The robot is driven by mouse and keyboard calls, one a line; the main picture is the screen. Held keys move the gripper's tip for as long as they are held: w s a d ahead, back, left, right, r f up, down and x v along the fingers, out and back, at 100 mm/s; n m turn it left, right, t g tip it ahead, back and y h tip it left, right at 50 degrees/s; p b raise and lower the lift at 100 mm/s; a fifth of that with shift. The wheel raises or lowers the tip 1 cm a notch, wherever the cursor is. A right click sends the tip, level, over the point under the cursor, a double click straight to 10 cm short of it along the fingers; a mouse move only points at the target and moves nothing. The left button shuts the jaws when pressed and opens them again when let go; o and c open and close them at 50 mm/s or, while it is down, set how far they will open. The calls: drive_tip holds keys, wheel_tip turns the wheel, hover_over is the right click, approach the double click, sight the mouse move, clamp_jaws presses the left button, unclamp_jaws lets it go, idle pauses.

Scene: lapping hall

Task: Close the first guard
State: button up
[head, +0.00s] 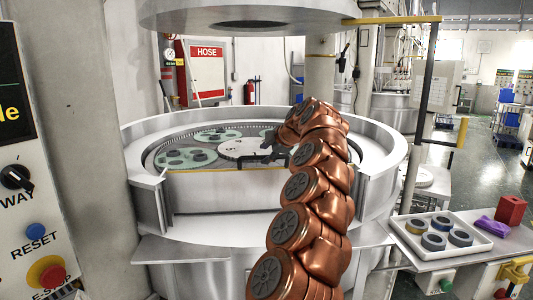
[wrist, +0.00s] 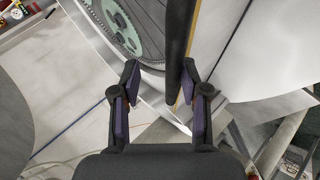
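The lapping machine (head: 195,228) fills the middle of the head view, a round silver basin with a raised rim wall. The wall is cut away at the front, where a lower panel with a thin yellow top edge (head: 230,170) shows. I cannot tell which part is the first guard. My gripper (head: 272,148) is over the basin, small and dark, partly hidden by my copper arm. In the wrist view my gripper (wrist: 160,97) is open. A dark bar (wrist: 180,45) beside a yellow edge reaches between the fingers, nearer the right one; contact is unclear.
Toothed green carriers (head: 187,157) lie in the basin. A control panel (head: 40,225) stands close at left, and a round upper plate (head: 245,15) hangs overhead. At right, a side table holds a white tray (head: 432,250) of rings, a purple cloth (head: 490,226) and a red block (head: 511,210).

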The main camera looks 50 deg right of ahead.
drive_tip(key=v, duration=1.2)
idle(0.4)
drive_tip(key=w+a+f+g+y, duration=0.1)
drive_tip(key=w+a+y, duration=0.1)
drive_tip(key=a, duration=1.1)
drive_tip(key=w+a+f+g+y, duration=0.1)
drive_tip(key=w+a+f+y, duration=0.1)
drive_tip(key=a, duration=1)
drive_tip(key=s+a+f+m+g, duration=0.1)
drive_tip(key=s+a+f, duration=0.1)
drive_tip(key=a, duration=0.3)
drive_tip(key=s+a+f+m+g, duration=0.1)
drive_tip(key=s+a+f, duration=0.15)
drive_tip(key=a, duration=0.35)
drive_tip(key=s+a+f+m+g, duration=0.3)
drive_tip(key=s+a+f+g, duration=0.1)
drive_tip(key=s+a+f, duration=0.55)
drive_tip(key=s+f+m+g+h, duration=0.1)
drive_tip(key=s+f+m+g, duration=0.1)
drive_tip(key=s+f, duration=0.4)
drive_tip(key=s+f+m+g, duration=0.2)
drive_tip(key=s+f+m, duration=0.3)
drive_tip(key=s, duration=0.7)
drive_tip(key=shift+s+a+f+h, duration=0.3)
drive_tip(key=shift+f+h, duration=0.1)
drive_tip(key=shift+f, duration=0.5)
